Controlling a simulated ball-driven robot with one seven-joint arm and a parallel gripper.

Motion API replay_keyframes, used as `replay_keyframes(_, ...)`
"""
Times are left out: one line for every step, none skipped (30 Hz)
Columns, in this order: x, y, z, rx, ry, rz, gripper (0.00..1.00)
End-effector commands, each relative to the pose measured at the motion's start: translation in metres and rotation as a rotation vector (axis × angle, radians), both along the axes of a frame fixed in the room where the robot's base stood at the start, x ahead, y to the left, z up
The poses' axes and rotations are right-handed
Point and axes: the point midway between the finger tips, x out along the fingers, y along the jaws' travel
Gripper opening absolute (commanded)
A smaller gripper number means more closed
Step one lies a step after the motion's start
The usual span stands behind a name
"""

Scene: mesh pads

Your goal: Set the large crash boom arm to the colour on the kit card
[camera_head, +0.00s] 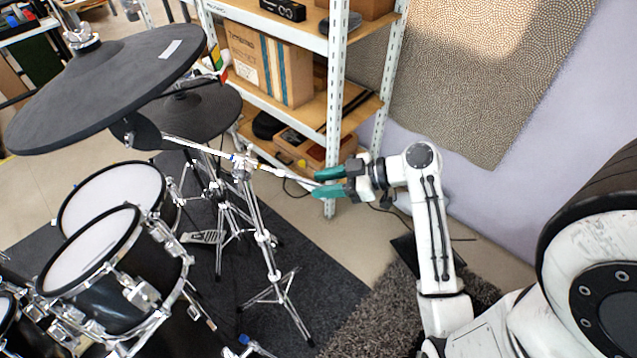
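The large crash (112,85) is a big dark cymbal pad at upper left, tilted, with a small white label on it. Its silver boom arm (200,147) slopes down to the right from under the cymbal, through the clamp on a chrome tripod stand (262,235). Small coloured marks show on the boom near the clamp, too small to read surely. My gripper (318,183), with teal fingers, is at the boom's right end. The fingers are apart, one above and one below the thin rod end; contact cannot be made out. I cannot make out a kit card.
A smaller dark pad (192,112) and drums with white heads (112,200) stand at left. A shelf (295,115) with boxes stands behind my gripper. A dark mat (325,290) lies under the stands. Bare floor shows between mat and shelf.

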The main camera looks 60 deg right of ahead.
Motion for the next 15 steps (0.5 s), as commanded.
replay_keyframes(-0.009, -0.003, 0.003, -0.003, 0.0, -0.003, 0.36)
replay_keyframes(-0.014, -0.006, 0.006, -0.001, -0.001, -0.004, 0.36)
replay_keyframes(-0.021, -0.008, 0.009, -0.002, 0.0, -0.006, 0.36)
replay_keyframes(-0.027, -0.01, 0.011, -0.002, 0.0, -0.005, 0.36)
replay_keyframes(-0.032, -0.011, 0.014, -0.002, 0.0, -0.005, 0.36)
replay_keyframes(-0.038, -0.014, 0.017, -0.002, 0.0, -0.005, 0.36)
replay_keyframes(-0.043, -0.016, 0.019, -0.001, 0.0, -0.005, 0.36)
replay_keyframes(-0.048, -0.017, 0.021, -0.001, -0.001, -0.005, 0.36)
replay_keyframes(-0.054, -0.019, 0.024, -0.001, 0.001, -0.004, 0.36)
replay_keyframes(-0.058, -0.02, 0.026, -0.002, 0.001, -0.005, 0.36)
replay_keyframes(-0.061, -0.021, 0.028, -0.001, 0.0, -0.003, 0.36)
replay_keyframes(-0.066, -0.023, 0.03, -0.002, 0.0, -0.004, 0.36)
replay_keyframes(-0.068, -0.024, 0.031, -0.002, 0.0, -0.004, 0.36)
replay_keyframes(-0.071, -0.025, 0.032, -0.001, 0.0, -0.003, 0.36)
replay_keyframes(-0.073, -0.025, 0.033, -0.001, 0.001, -0.002, 0.36)
